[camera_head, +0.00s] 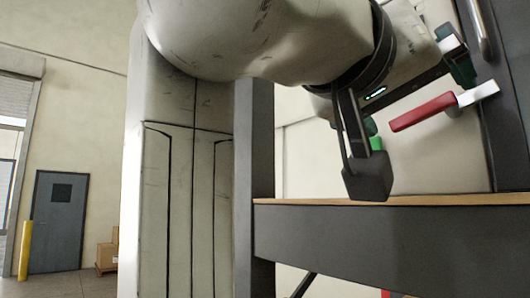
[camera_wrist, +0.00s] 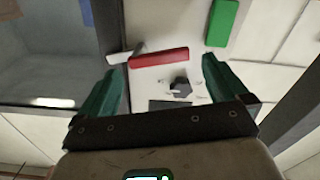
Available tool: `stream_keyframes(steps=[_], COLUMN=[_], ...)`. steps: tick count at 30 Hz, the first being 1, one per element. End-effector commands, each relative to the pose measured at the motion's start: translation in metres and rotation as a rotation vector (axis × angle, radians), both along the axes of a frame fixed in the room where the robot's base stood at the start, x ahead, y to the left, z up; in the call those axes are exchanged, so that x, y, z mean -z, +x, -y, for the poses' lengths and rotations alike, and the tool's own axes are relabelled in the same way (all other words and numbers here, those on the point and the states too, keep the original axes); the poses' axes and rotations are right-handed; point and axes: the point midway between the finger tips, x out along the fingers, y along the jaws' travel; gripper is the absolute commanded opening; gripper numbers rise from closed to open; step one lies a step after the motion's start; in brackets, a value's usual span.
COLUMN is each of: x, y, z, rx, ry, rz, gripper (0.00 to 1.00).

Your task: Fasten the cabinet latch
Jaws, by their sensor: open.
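The latch shows a red handle (camera_head: 425,112) on a pale metal arm (camera_head: 478,91), beside the dark upright panel at the right of the head view. In the wrist view the red handle (camera_wrist: 160,57) lies nearly level ahead of my gripper (camera_wrist: 163,66), its pale arm (camera_wrist: 118,55) to the left. My two teal fingers are apart, with nothing held between them. The handle appears between and beyond the fingertips; contact is not visible. A small dark grey fitting (camera_wrist: 180,86) shows below the handle. In the head view my arm hides part of the gripper.
A green block (camera_wrist: 222,22) is at the wrist view's upper right. A metal pull handle (camera_head: 479,30) is on the dark panel. A wood-topped dark bench edge (camera_head: 400,201) runs below my gripper. A grey post (camera_head: 254,180) stands left. Boxes (camera_head: 107,252) lie far off.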

Motion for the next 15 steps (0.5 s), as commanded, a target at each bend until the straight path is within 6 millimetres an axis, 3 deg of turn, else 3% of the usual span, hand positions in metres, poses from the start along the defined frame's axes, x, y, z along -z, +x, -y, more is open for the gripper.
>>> stream_keyframes(steps=[6, 15], x=[0.000, 0.000], y=[0.011, 0.012], z=[0.014, 0.016], rx=[0.000, 0.000], ry=[0.000, -0.001], rz=[0.000, 0.001], gripper=[1.00, 1.00])
